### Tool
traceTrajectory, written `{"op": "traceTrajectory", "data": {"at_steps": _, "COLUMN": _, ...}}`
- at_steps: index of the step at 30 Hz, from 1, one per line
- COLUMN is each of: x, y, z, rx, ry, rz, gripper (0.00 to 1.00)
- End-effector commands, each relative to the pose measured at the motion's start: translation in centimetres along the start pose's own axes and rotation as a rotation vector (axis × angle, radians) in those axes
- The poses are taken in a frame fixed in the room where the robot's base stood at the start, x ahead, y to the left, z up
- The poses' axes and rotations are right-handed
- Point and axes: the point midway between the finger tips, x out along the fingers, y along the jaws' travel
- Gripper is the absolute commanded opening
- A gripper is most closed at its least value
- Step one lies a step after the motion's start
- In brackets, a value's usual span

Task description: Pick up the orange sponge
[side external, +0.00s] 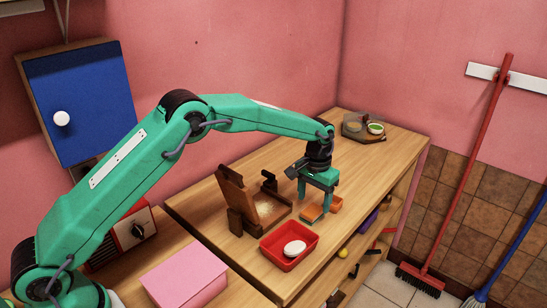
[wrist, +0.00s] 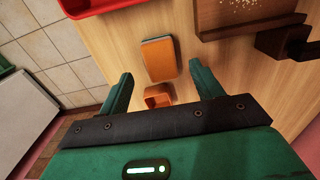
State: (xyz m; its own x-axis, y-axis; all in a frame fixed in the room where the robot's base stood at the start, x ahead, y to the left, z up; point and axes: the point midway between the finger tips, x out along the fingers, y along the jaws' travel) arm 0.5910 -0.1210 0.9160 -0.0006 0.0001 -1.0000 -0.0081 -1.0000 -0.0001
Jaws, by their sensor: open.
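The orange sponge (side external: 312,213) lies flat on the wooden counter below my gripper in the side view. In the wrist view the sponge (wrist: 158,58) is an orange block with a dark grey edge, ahead and between the lines of my fingers. My gripper (side external: 314,200) points down above the counter; in the wrist view its two green fingers (wrist: 160,72) are spread wide with nothing held. A smaller orange box-like piece (wrist: 158,96) lies closer to the gripper body, between the fingers; it also shows in the side view (side external: 336,203). The exact height above the sponge is hard to tell.
A red tray (side external: 268,254) with a white oval thing (side external: 294,248) stands nearby on the counter. A wooden stand (side external: 232,203) is to the left of the gripper. The counter's front edge is close, with shelves below.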

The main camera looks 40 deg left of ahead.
Motion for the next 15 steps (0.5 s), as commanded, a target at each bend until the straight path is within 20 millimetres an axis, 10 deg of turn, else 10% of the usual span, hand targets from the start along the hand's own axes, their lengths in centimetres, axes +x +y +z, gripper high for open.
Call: {"op": "traceTrajectory", "data": {"at_steps": 15, "x": 4.3, "y": -0.1, "z": 0.1, "rx": 0.0, "ry": 0.0, "rz": 0.0, "gripper": 0.65}}
